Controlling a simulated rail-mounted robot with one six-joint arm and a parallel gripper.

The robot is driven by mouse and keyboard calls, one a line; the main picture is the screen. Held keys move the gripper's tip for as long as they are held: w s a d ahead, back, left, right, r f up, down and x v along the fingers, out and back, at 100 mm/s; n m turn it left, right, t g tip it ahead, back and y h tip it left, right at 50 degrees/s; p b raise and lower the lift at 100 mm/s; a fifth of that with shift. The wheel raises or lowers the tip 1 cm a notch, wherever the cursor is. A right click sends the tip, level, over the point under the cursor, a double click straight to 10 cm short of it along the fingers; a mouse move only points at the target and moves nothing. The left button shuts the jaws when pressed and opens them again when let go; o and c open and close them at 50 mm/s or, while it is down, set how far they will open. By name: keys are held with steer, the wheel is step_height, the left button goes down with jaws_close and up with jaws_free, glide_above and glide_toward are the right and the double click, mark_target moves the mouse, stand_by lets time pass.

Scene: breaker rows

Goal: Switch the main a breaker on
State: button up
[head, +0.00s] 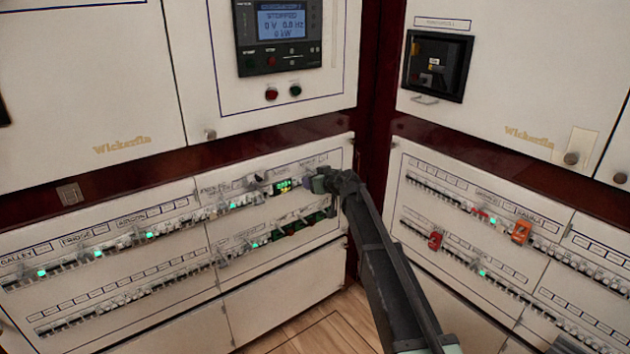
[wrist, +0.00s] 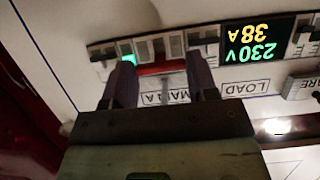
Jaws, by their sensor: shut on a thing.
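In the wrist view, which is upside down, the main A breaker (wrist: 163,69) shows as a red bar with white and grey switch parts behind it. Its label MAIN A (wrist: 166,98) is partly covered by my gripper. The two dark fingers of my gripper (wrist: 162,75) stand at either side of the red bar and are shut on it. A green light (wrist: 128,60) glows near one fingertip. In the head view, my gripper (head: 317,184) is against the right end of the upper breaker row on the left cabinet; the breaker is hidden there.
Beside the breaker, a lit load display reads 230 V 38 A (wrist: 258,42). A lower breaker row (head: 290,230) lies under my gripper. The right cabinet has more rows, with red (head: 435,240) and orange (head: 521,232) pieces. A control screen (head: 281,22) is above.

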steer(key=o, duration=0.9)
steer(key=shift+o, duration=0.2)
steer(key=p+v, duration=0.3)
steer(key=v, duration=0.7)
steer(key=shift+s+d+p, duration=0.3)
steer(key=shift+p, duration=0.1)
steer(key=shift+r, duration=0.1)
